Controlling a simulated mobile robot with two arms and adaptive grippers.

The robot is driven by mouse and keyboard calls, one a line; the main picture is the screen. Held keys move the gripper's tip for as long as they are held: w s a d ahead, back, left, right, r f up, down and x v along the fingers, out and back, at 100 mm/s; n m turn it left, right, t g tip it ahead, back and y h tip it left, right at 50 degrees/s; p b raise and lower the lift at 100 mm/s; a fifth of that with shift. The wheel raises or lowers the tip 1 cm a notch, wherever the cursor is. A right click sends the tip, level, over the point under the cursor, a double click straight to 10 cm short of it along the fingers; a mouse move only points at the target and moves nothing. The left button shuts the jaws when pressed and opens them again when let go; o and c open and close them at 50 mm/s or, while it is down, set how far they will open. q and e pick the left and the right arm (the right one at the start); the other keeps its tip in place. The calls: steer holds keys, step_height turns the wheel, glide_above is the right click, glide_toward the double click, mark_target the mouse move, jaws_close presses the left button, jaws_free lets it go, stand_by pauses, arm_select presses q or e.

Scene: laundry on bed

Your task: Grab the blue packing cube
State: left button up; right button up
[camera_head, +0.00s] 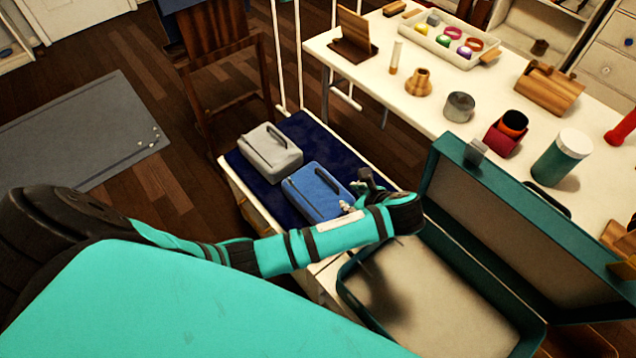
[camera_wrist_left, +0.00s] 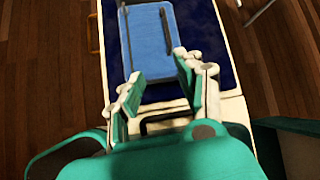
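The blue packing cube (camera_head: 318,192) lies on the dark blue top of a low cabinet in the head view, beside a grey packing cube (camera_head: 271,152). In the left wrist view the blue packing cube (camera_wrist_left: 150,38) is ahead of my fingers, with a dark strip along its top. My left gripper (camera_head: 352,195) is at the near right end of the blue cube in the head view. In the left wrist view my left gripper (camera_wrist_left: 160,92) has its two fingers spread apart with nothing between them. My right gripper is not in view.
An open teal suitcase (camera_head: 455,300) with a pale lining stands to the right of the cabinet, its lid (camera_head: 530,230) raised. A white table (camera_head: 420,110) behind carries cups, a tray and wooden items. A wooden chair (camera_head: 225,80) stands behind the cabinet.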

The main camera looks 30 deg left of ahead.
arm_select(q)
steer(key=w+a, duration=0.1)
steer(key=w, duration=0.1)
steer(key=b, duration=0.2)
glide_toward(328, 178)
steer(key=shift+m, duration=0.4)
steer(key=f, duration=0.1)
steer(key=a+f, duration=0.2)
steer(key=shift+w+f, duration=0.3)
steer(key=shift+f, duration=0.1)
steer(key=x, duration=0.5)
steer(key=shift+w+a+r+b, duration=0.15)
steer(key=shift+w+a+b, duration=0.25)
steer(key=shift+w, duration=0.1)
steer(key=shift+c, duration=0.7)
jaws_close()
steer(key=shift+r, duration=0.1)
